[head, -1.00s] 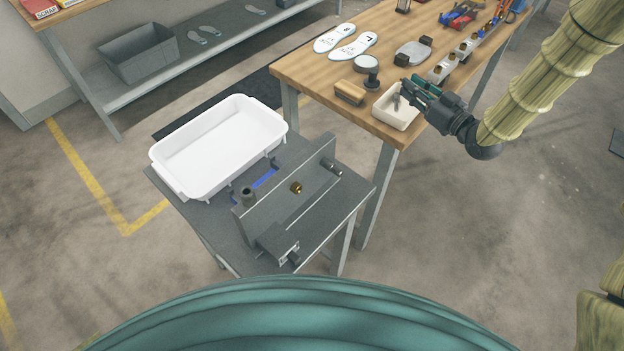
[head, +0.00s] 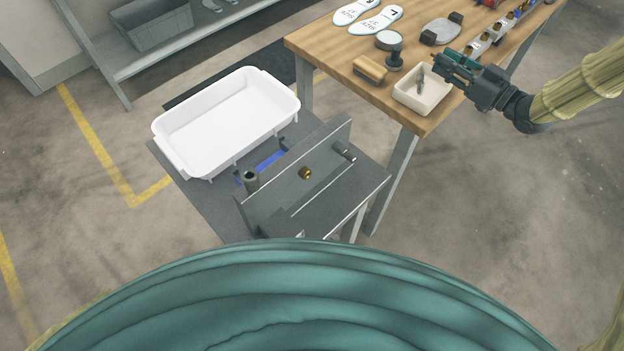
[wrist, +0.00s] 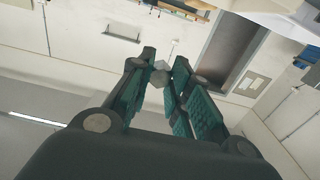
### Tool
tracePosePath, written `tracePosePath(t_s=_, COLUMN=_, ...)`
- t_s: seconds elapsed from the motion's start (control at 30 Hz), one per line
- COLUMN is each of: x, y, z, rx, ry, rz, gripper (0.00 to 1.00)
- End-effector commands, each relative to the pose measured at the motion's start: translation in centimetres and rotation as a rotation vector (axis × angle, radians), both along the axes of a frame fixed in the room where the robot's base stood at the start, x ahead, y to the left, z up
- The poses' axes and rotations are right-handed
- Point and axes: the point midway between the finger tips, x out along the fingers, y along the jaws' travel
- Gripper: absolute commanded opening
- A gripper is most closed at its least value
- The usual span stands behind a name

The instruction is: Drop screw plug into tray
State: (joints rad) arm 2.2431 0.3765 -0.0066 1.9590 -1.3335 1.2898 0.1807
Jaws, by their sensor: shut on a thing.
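My gripper (head: 443,62) is at the right, by the corner of the wooden bench, with its fingers pointing left. In the wrist view my gripper (wrist: 161,72) is shut on a small grey faceted piece, which looks like the screw plug (wrist: 160,74), held at the fingertips. In the head view the plug cannot be made out. A small cream tray (head: 423,107) sits on the bench corner, just below and left of the fingertips in the picture. A thin grey item (head: 421,77) shows inside it. A larger white tray (head: 185,172) stands on the grey cart and looks empty.
The cart (head: 190,205) carries an upright grey plate (head: 285,185) with a brass fitting (head: 305,173). On the bench (head: 330,60), a brush (head: 370,68), a dark knob-like stamp (head: 394,58) and insoles (head: 376,20) lie near the cream tray. Open floor lies right of the bench.

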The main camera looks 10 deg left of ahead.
Motion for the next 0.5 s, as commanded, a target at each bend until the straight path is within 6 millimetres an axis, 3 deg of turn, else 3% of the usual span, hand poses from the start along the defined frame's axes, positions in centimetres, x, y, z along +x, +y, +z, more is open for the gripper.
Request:
tracePosePath(t_s=0.2, x=0.1, y=0.1, z=-2.3, rx=0.001, ry=-0.001, rz=0.002, gripper=0.00)
tracePosePath(t_s=0.5, x=0.1, y=0.3, z=-2.6, rx=0.000, ry=0.000, rz=0.003, gripper=0.00)
